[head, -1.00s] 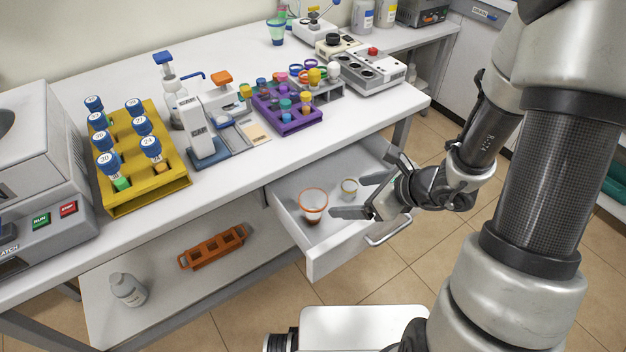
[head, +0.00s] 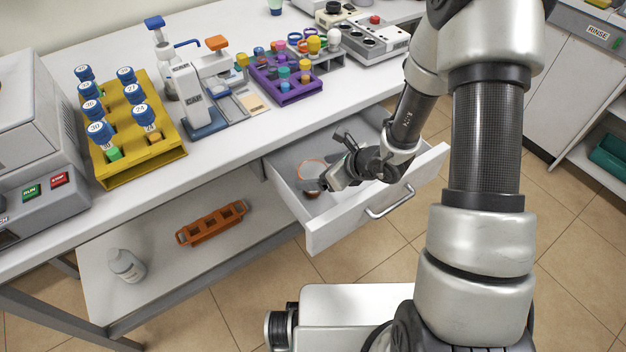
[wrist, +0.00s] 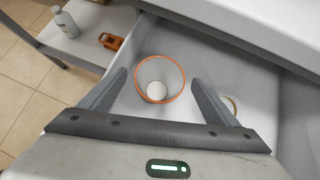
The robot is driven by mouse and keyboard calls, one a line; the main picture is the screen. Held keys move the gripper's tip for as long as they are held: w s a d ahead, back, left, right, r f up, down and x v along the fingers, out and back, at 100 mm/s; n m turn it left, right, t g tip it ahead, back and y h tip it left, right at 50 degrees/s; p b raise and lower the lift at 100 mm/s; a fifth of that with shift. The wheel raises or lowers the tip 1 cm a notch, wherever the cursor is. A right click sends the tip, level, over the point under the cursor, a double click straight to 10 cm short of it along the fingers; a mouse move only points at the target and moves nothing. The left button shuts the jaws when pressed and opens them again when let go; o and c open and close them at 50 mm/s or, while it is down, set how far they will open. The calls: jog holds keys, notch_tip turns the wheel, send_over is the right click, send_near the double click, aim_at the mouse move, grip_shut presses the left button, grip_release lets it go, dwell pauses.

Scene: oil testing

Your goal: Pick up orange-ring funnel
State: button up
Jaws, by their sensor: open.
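The orange-ring funnel (head: 311,170) stands in the open drawer (head: 293,207), pale with an orange rim. In the wrist view the funnel (wrist: 158,72) lies between my two fingers, with clear space on both sides. My gripper (head: 333,162) is open and reaches down into the drawer at the funnel, covering part of it in the head view. In the wrist view my gripper (wrist: 160,80) has nothing in its hold, and I cannot tell whether the fingertips are level with the rim.
A tan-ringed item (wrist: 231,104) sits right of my right finger in the wrist view, partly hidden. The drawer front (head: 376,207) and the white tabletop (head: 240,150) border the space. An orange rack (head: 212,224) and a bottle (head: 126,265) are on the lower shelf.

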jog(key=x, duration=0.2)
jog(key=shift+w+a+f, duration=0.1)
jog(key=shift+a+f, duration=0.05)
jog(key=shift+f, duration=0.05)
jog(key=c, duration=1.2)
